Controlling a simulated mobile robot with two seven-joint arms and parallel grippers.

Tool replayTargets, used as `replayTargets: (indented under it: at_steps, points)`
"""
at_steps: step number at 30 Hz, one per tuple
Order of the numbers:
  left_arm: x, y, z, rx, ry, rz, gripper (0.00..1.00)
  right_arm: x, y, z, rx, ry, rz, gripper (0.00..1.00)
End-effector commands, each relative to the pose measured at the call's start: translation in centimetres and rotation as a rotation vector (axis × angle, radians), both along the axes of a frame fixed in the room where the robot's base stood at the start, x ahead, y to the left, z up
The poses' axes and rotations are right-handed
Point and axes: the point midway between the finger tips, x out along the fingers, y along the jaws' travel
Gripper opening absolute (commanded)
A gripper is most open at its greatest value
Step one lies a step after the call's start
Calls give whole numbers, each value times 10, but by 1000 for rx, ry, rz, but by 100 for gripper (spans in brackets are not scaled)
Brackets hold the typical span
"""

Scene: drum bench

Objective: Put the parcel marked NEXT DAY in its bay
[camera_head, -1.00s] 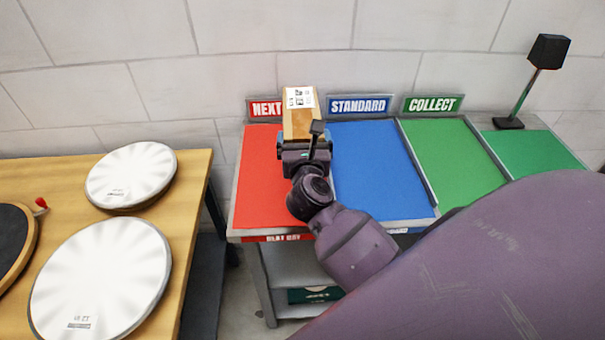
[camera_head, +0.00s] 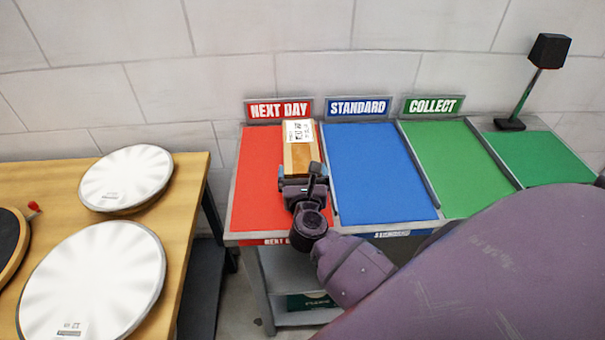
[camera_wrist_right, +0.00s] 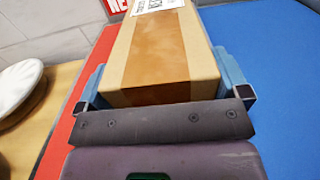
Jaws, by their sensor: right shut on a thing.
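The parcel (camera_head: 299,154) is a brown cardboard box with a white label on its top; the label's print is too small to read. My right gripper (camera_head: 302,182) is shut on its near end. In the right wrist view the parcel (camera_wrist_right: 160,55) sits between the two blue fingers (camera_wrist_right: 167,85). The parcel is over the right part of the red NEXT DAY bay (camera_head: 256,185), close to the divider with the blue bay. I cannot tell whether it touches the bay surface. My left gripper is not in view.
The blue STANDARD bay (camera_head: 378,180) and green COLLECT bay (camera_head: 455,165) lie to the right, both empty. A black device on a stand (camera_head: 540,75) is at the far right. A wooden bench (camera_head: 190,195) with round drum pads (camera_head: 95,285) stands left, beyond a gap.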

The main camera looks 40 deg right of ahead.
Motion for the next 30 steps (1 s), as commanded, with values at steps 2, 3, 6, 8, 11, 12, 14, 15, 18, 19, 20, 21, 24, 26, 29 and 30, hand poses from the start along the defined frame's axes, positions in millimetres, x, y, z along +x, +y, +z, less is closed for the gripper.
replayTargets:
  at_steps: [2,3,6,8,11,12,14,15,18,19,20,21,24,26,29,30]
  points:
    - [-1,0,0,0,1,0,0,1,0,2,-1,-4,0,47]
    - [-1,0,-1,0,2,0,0,0,0,2,-1,-4,0,47]
    - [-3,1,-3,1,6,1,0,1,0,0,-1,-3,0,47]
    - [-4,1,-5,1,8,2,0,0,0,-2,-1,-3,0,47]
    - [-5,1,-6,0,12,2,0,0,0,-3,-1,-1,-1,100]
    - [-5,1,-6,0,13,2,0,0,0,-2,-1,-1,-1,100]
    - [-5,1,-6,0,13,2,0,0,0,-2,-1,-1,-1,100]
    - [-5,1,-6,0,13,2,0,0,0,-2,-1,-1,-1,100]
    - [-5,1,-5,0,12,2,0,0,0,-1,-1,-1,0,100]
    - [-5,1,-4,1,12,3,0,0,0,0,-1,-1,0,100]
    - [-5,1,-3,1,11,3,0,0,0,2,-1,-1,0,100]
    - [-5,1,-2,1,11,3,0,-2,1,2,1,-1,1,100]
    - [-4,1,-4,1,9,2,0,-13,8,-1,2,1,0,100]
    - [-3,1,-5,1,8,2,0,-22,14,-1,4,1,0,100]
    - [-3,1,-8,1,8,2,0,-40,24,-2,3,2,0,100]
    - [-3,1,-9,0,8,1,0,-47,28,-2,4,2,0,100]
